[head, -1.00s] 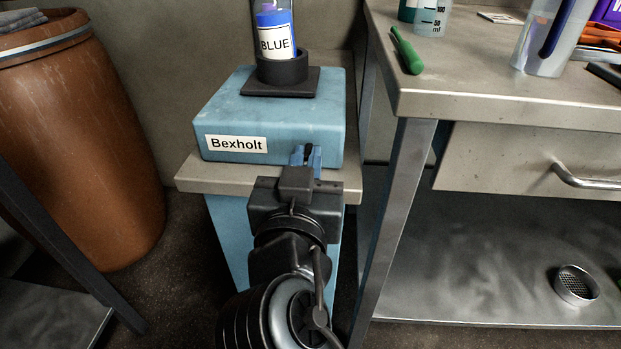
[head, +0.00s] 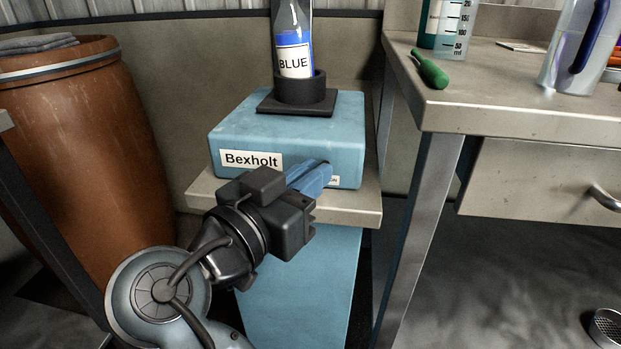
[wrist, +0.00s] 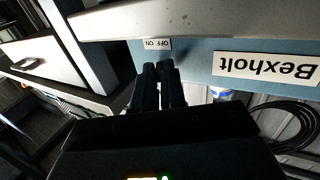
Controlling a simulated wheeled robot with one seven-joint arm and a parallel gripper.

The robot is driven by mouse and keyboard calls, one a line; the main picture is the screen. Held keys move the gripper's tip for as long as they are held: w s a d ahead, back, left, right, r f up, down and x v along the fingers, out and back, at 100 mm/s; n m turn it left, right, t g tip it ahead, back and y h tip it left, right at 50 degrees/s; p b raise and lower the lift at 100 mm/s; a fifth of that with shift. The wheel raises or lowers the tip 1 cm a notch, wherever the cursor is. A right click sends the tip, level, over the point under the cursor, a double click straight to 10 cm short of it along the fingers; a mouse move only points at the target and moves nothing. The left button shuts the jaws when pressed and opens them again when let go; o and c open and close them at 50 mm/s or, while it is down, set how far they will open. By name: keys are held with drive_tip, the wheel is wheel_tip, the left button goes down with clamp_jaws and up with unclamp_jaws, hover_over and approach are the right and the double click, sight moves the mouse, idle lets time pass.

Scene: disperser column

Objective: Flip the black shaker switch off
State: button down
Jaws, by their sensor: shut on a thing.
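The blue Bexholt shaker (head: 290,138) stands on a small shelf. Its front face carries a small OFF/ON label (wrist: 156,44), seen upside down in the wrist view. My gripper (head: 318,174) reaches in from the lower left, its blue fingers against the right part of the shaker's front. In the wrist view the two dark fingers (wrist: 158,68) are close together right at the OFF/ON label. They are shut on the black switch, which the fingers hide, so its position cannot be read.
A bottle labelled BLUE (head: 295,55) stands in a black holder (head: 300,92) on the shaker. A rusty barrel (head: 90,150) stands at the left.

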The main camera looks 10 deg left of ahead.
drive_tip(key=c, duration=1.5)
unclamp_jaws()
drive_tip(key=p+v, duration=0.1)
drive_tip(key=v, duration=0.6)
drive_tip(key=shift+s+a+f, duration=0.1)
drive_tip(key=shift+s+a, duration=0.05)
drive_tip(key=shift+s, duration=0.15)
drive_tip(key=shift+f, duration=0.1)
